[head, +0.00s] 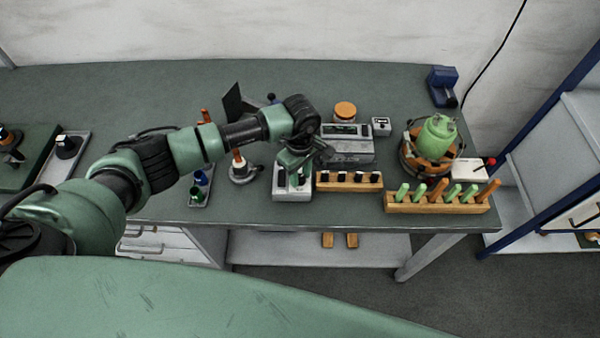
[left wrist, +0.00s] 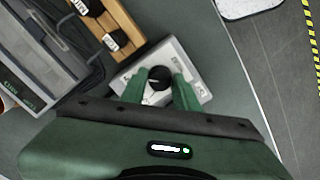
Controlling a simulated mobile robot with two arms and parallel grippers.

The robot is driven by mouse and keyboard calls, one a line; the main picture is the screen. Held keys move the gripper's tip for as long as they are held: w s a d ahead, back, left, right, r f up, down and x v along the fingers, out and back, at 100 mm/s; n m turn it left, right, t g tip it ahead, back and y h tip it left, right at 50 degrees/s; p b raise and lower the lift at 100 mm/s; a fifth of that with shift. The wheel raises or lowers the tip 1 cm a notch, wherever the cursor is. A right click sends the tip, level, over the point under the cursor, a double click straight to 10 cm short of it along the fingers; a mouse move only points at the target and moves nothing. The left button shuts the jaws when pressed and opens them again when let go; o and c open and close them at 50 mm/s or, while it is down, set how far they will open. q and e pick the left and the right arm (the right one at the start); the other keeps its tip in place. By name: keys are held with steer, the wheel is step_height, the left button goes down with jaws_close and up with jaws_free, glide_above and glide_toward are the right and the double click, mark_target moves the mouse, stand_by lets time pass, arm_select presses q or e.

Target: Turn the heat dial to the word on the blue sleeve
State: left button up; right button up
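The heat dial is a black knob (left wrist: 159,77) on a pale grey box (left wrist: 196,76), which also shows in the head view (head: 291,195) near the table's front edge. My left gripper (left wrist: 161,72) is over the box, its green fingers open on either side of the knob. Whether a fingertip touches the knob is unclear. In the head view the gripper (head: 294,172) points down and hides the knob. A small blue piece (head: 200,177), perhaps the blue sleeve, stands in a tray left of the box. No word is readable on it. My right gripper is out of view.
A wooden block with black-and-white pieces (head: 349,181) stands close to the right of the box. Behind it is a grey device (head: 347,147). A soldering-type stand (head: 241,172) is to the left. A wooden rack (head: 437,203) with green and orange handles is further right.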

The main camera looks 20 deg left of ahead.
arm_select(q)
jaws_close()
steer(key=n+b, duration=0.3)
steer(key=shift+f+n, duration=0.2)
steer(key=shift+n, duration=0.1)
steer(key=n+b, duration=0.7)
steer(key=n, duration=0.3)
steer(key=shift+r+b, duration=0.1)
steer(key=shift+b, duration=0.3)
steer(key=shift+r+n+b, duration=0.15)
steer(key=shift+n+b, duration=1.05)
steer(key=shift+n, duration=1)
